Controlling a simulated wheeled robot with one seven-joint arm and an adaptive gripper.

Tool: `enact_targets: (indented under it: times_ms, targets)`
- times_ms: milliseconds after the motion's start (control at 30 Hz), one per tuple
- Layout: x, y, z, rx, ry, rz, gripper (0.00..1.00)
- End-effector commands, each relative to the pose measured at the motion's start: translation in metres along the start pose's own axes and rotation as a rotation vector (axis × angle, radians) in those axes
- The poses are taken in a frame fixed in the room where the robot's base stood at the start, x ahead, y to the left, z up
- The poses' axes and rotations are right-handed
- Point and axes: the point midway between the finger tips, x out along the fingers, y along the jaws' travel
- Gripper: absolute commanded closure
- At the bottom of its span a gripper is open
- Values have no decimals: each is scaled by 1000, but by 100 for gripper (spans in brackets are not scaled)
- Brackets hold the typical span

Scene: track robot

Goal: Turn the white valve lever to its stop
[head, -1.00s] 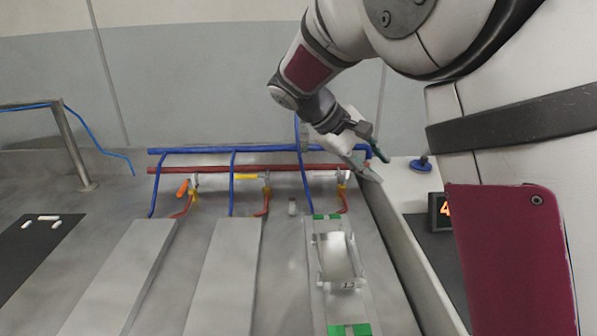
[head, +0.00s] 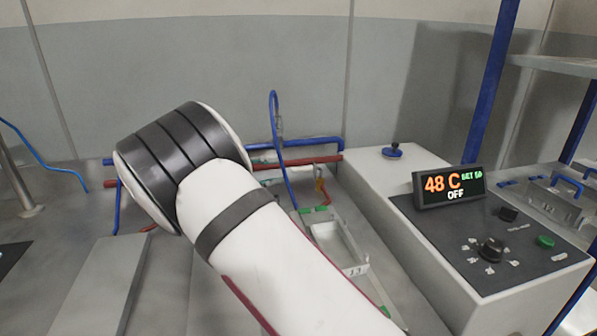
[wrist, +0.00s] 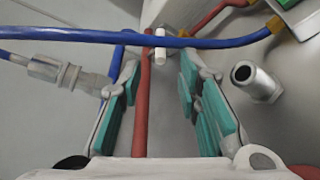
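The white valve lever shows in the wrist view (wrist: 160,47) as a small white bar, partly crossed by a blue hose, ahead of my fingers near the picture's middle. My gripper (wrist: 160,95) is open, with teal pads on both fingers. A red pipe (wrist: 144,100) runs between the fingers. Nothing is clamped, and the lever is beyond the fingertips. In the head view my arm hides the gripper.
A blue hose (wrist: 215,42) crosses ahead of the fingertips. A metal coupling (wrist: 55,72) is left of the fingers and a metal nozzle (wrist: 254,81) right. In the head view, a tray (head: 340,243) lies below the valve; a control box with display (head: 449,187) stands right.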

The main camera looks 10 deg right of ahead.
Motion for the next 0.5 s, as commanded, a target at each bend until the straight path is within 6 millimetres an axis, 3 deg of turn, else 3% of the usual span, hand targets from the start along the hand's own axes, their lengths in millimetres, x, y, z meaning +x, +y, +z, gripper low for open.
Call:
enact_targets:
  times_ms: [200,500]
  targets:
    - [46,-1,0,-1,-3,-2,69]
    - [84,-1,0,0,0,-2,69]
